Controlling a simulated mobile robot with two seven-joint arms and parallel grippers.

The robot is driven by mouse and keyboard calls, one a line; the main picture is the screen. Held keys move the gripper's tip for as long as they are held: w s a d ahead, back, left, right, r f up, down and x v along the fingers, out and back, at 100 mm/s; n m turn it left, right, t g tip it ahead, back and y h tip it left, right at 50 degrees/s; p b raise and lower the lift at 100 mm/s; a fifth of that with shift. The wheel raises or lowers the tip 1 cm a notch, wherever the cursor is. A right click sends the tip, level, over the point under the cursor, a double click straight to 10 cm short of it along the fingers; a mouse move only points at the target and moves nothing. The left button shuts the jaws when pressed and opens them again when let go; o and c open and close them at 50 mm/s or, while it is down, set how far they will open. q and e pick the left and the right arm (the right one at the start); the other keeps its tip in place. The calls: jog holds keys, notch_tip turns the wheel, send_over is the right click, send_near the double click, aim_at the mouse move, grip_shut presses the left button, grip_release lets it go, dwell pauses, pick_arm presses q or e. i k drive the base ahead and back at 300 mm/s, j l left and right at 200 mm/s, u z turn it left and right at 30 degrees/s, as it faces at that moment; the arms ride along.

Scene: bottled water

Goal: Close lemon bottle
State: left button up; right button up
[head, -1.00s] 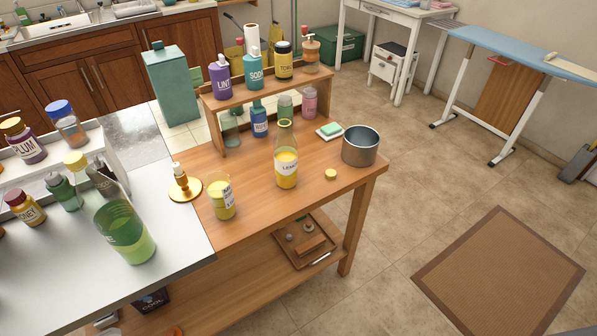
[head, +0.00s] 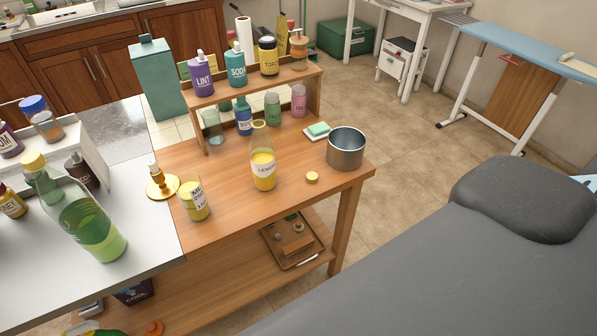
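The lemon bottle (head: 263,172) is clear glass with yellow liquid and a white label. It stands upright on the wooden table (head: 225,222), and its narrow neck shows no cap. A small round yellow cap (head: 312,177) lies on the table to the right of the bottle, apart from it. Neither gripper shows in the head view.
A metal pot (head: 346,148) stands right of the cap, near the table's right edge. A yellow-filled glass (head: 195,200) and a brass pump stand (head: 161,186) are left of the bottle. Behind is a wooden shelf (head: 190,103) with several bottles. A green sponge (head: 317,130) lies on a white dish.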

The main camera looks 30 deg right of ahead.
aim_at(260, 144)
jog(key=l+u, duration=0.2)
jog(key=l, duration=0.25)
jog(key=k+l+u, duration=0.2)
jog(key=l, duration=0.2)
jog(key=k+l, duration=0.1)
jog(key=l, duration=0.35)
jog(key=k+l, duration=0.1)
jog(key=l, duration=0.35)
jog(key=u, duration=0.05)
